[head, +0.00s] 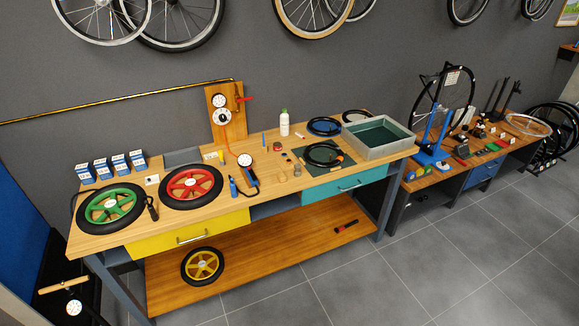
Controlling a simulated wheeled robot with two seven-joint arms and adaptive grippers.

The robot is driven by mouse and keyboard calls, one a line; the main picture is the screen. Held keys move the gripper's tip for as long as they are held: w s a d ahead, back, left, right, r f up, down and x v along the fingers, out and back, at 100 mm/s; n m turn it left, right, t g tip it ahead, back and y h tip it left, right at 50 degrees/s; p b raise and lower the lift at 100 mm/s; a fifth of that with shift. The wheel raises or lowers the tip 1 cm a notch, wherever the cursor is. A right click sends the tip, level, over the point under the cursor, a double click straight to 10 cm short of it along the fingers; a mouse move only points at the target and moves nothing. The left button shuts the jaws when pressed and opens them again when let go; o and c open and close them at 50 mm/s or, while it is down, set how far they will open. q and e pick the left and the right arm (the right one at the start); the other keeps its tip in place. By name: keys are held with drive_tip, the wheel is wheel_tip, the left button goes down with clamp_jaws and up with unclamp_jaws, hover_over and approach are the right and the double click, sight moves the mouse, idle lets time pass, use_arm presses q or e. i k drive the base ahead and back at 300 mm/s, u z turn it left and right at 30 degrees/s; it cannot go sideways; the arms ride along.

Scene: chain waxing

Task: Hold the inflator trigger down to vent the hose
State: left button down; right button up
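What looks like the inflator (250,181), a blue and black hand piece, lies on the wooden workbench (120,238) to the right of the red wheel. A round white gauge (245,160) sits at its upper end. An orange hose (229,143) runs up from there toward the wooden board (236,126) with two gauges and a red lever. The trigger is too small to make out. Neither of my grippers is in view, and nothing is seen touching the inflator.
A red wheel (191,186) and a green wheel (111,208) lie at the bench's left. Several small blue boxes (120,163) stand behind them. A white bottle (284,122) stands near the back. A grey basin (378,151) occupies the right end. Grey tiled floor (420,260) is clear in front.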

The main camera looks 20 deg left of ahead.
sight(252, 172)
drive_tip(key=z, duration=0.4)
drive_tip(key=i, duration=1.45)
drive_tip(key=u, duration=1.05)
drive_tip(key=i, duration=0.45)
drive_tip(key=u, duration=0.35)
